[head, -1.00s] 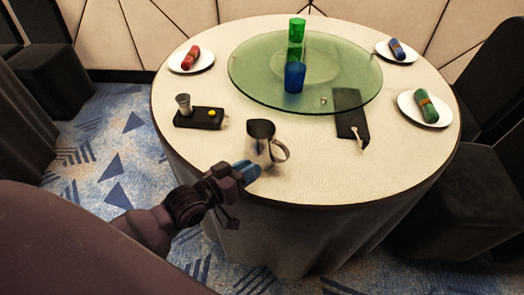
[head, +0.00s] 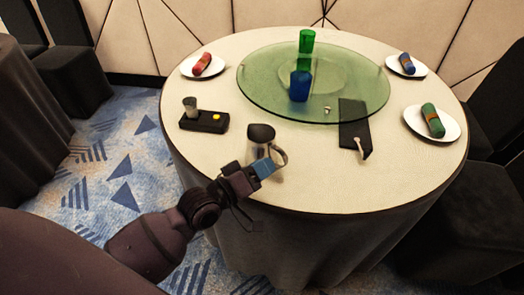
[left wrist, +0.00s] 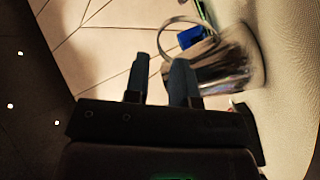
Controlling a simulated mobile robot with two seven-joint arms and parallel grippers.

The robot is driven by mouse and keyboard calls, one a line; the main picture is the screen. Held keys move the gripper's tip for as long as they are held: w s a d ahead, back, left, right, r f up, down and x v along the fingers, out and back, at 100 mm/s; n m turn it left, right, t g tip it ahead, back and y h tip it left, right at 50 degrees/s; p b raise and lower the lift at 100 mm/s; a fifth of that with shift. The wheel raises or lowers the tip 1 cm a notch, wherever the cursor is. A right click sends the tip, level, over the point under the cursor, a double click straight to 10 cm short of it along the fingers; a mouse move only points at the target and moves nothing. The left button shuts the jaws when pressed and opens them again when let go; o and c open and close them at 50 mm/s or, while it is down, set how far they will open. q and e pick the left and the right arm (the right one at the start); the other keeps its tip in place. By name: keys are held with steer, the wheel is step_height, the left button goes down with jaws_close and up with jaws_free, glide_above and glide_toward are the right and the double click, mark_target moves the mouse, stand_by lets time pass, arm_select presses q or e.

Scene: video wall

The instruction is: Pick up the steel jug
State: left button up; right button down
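The steel jug (head: 259,150) stands upright near the front edge of the round table, with its loop handle (head: 285,156) on the right. My left gripper (head: 265,167) is right in front of it, its blue fingertips close to the jug's lower side and handle. In the left wrist view the jug (left wrist: 238,62) appears tilted at upper right. There the two fingers of my left gripper (left wrist: 161,68) are apart. The near part of the handle shows in the gap between them, but I cannot tell whether it is within their reach. My right gripper is not in view.
Bare tablecloth lies right of the jug.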

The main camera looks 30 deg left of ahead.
mark_target(282, 154)
arm_select(q)
steer(key=shift+f+b+x, duration=0.15)
steer(key=shift+b+x, duration=0.1)
steer(key=shift+x, duration=1.15)
steer(key=shift+f+b+x, duration=0.1)
steer(key=shift+b+x, duration=0.15)
steer(key=shift+x, duration=1.1)
steer(key=shift+w+d+r, duration=0.1)
steer(key=shift+w+d, duration=0.15)
steer(key=shift+w, duration=0.05)
steer(key=shift+c, duration=0.5)
steer(key=shift+r, duration=0.1)
jaws_close()
